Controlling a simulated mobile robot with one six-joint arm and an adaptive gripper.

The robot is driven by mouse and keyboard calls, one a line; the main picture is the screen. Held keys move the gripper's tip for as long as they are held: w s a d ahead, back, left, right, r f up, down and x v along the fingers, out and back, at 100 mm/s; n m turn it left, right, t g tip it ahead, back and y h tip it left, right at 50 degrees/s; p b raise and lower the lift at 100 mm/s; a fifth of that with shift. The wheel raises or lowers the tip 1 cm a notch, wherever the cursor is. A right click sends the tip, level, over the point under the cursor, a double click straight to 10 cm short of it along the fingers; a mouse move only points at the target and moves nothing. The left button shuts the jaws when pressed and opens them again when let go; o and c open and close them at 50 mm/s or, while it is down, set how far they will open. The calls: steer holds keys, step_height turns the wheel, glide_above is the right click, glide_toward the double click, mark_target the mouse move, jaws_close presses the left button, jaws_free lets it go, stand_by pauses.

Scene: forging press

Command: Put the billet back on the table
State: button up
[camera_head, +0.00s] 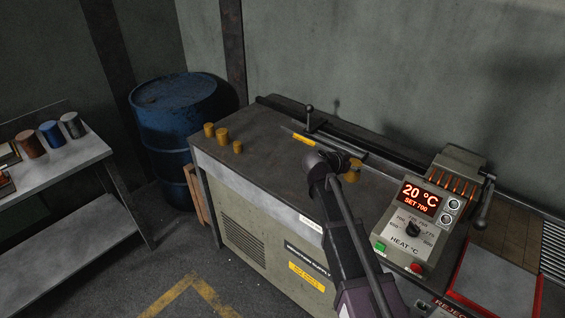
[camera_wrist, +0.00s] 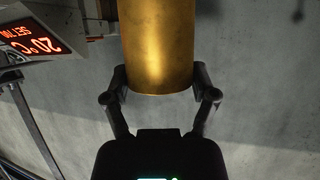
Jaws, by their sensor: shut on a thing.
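My gripper (camera_head: 340,160) is shut on a brass-coloured cylindrical billet (camera_head: 352,173). In the wrist view the billet (camera_wrist: 160,45) sits between both fingers (camera_wrist: 160,88), which grip it near its end. In the head view my arm and gripper hide part of it, and I cannot tell whether it touches the surface below. The grey bench table (camera_head: 265,155) spreads under and left of my gripper. Three smaller-looking brass pieces (camera_head: 222,136) stand at its left end. A grey side table (camera_head: 65,165) at far left bears copper, blue and grey cylinders.
A heater panel (camera_head: 420,205) reading 20 °C, set 700, stands right of my gripper; it also shows upside down in the wrist view (camera_wrist: 35,40). A rail with a handle (camera_head: 310,118) runs behind. A blue drum (camera_head: 180,120) stands left. The bench's middle-left top is clear.

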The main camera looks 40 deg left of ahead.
mark_target(349, 181)
steer(key=s+d+f+b, duration=0.2)
steer(key=s+d, duration=0.1)
steer(key=s, duration=0.4)
steer(key=s+d+f+b, duration=0.2)
steer(key=s+d, duration=0.2)
steer(key=s, duration=0.4)
steer(key=shift+f+n+y, duration=0.2)
steer(key=shift+n+y, duration=0.2)
steer(key=shift+d, duration=0.1)
steer(key=w+a, duration=0.2)
steer(key=w, duration=0.2)
steer(key=w+a+f+b, duration=0.1)
steer(key=w+a, duration=0.1)
steer(key=w, duration=0.2)
steer(key=w+a, duration=0.2)
steer(key=w, duration=0.3)
steer(key=shift+a+f+b, duration=0.2)
steer(key=shift+a+b, duration=0.15)
steer(key=shift+b, duration=0.05)
steer(key=shift+w, duration=0.1)
steer(key=shift+w+a, duration=0.3)
steer(key=shift+w, duration=0.15)
steer(key=shift+w+f+b, duration=0.1)
steer(key=shift+f+b, duration=1.75)
